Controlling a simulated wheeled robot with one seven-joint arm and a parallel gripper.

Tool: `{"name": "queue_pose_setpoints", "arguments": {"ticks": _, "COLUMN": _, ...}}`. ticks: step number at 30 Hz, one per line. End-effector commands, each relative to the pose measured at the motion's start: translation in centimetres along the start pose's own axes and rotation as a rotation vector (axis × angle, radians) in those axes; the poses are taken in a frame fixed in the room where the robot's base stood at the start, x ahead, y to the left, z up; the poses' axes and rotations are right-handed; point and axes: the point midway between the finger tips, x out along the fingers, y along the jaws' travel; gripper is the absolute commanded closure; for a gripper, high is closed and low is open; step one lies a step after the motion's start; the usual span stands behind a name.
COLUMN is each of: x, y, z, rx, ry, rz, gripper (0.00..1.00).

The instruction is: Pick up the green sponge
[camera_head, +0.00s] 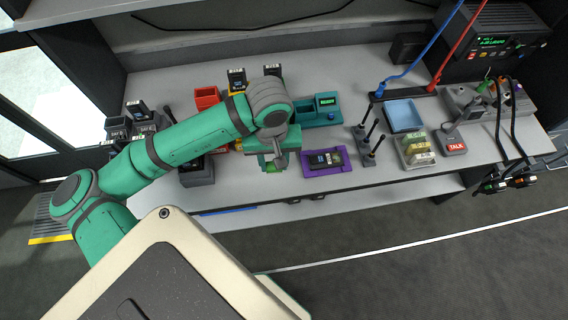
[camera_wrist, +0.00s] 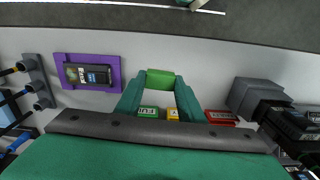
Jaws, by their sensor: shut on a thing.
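My gripper (camera_wrist: 161,84) is shut on the green sponge (camera_wrist: 160,76), which sits between its two teal fingertips in the wrist view. In the head view my gripper (camera_head: 273,160) is over the front part of the grey desk, and a bit of bright green sponge (camera_head: 270,168) shows at its tips. Most of the sponge is hidden there by my arm. I cannot tell whether the sponge still touches the desk.
A purple tray (camera_head: 309,170) with a black device (camera_head: 325,157) lies just right of my gripper. A red bin (camera_head: 207,97) is behind my arm.

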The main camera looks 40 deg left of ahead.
Motion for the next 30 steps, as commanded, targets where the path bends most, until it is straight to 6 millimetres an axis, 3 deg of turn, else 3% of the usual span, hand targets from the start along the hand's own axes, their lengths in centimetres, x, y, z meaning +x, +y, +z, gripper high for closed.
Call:
{"name": "queue_pose_setpoints", "arguments": {"ticks": 3, "x": -2.6, "y": -2.2, "z": 1.0, "rx": -0.002, "ry": 0.003, "rz": -0.001, "gripper": 0.86}}
{"name": "queue_pose_setpoints", "arguments": {"ticks": 9, "x": -4.3, "y": -6.1, "z": 2.9, "rx": -0.003, "ry": 0.001, "rz": -0.001, "gripper": 0.86}}
{"name": "queue_pose_setpoints", "arguments": {"ticks": 15, "x": -5.5, "y": -8.6, "z": 4.1, "rx": -0.001, "ry": 0.001, "rz": -0.001, "gripper": 0.86}}
{"name": "queue_pose_setpoints", "arguments": {"ticks": 30, "x": -6.1, "y": -9.7, "z": 4.7, "rx": 0.002, "ry": -0.001, "rz": 0.0, "gripper": 0.86}}
